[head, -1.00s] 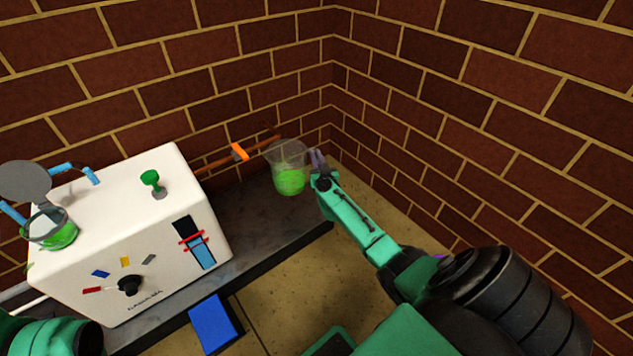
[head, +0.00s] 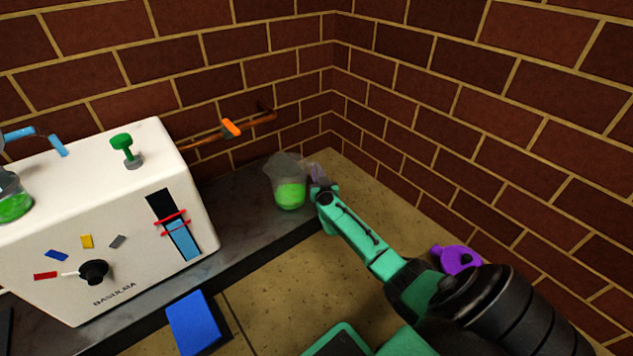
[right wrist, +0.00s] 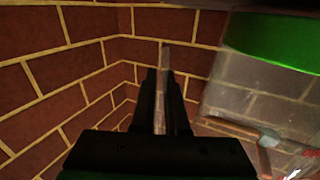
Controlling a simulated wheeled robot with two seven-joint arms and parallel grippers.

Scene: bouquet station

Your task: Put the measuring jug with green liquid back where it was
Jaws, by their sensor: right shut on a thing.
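The clear measuring jug (head: 290,195) with green liquid is upright at the right end of the grey counter (head: 245,205). I cannot tell if its base touches the counter. My right gripper (head: 317,178) is shut on the jug's right side, probably its handle. In the right wrist view the jug (right wrist: 275,85) fills the right side, its green liquid at the top, and the fingers (right wrist: 167,90) are close together on a thin, pale strip. My left gripper is out of view.
A white machine (head: 100,230) with a knob and gauge stands left on the counter. Another glass with green liquid (head: 14,205) is at the left edge. A copper pipe with an orange lever (head: 231,127) runs behind. A blue block (head: 195,322) and purple object (head: 457,257) are nearer.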

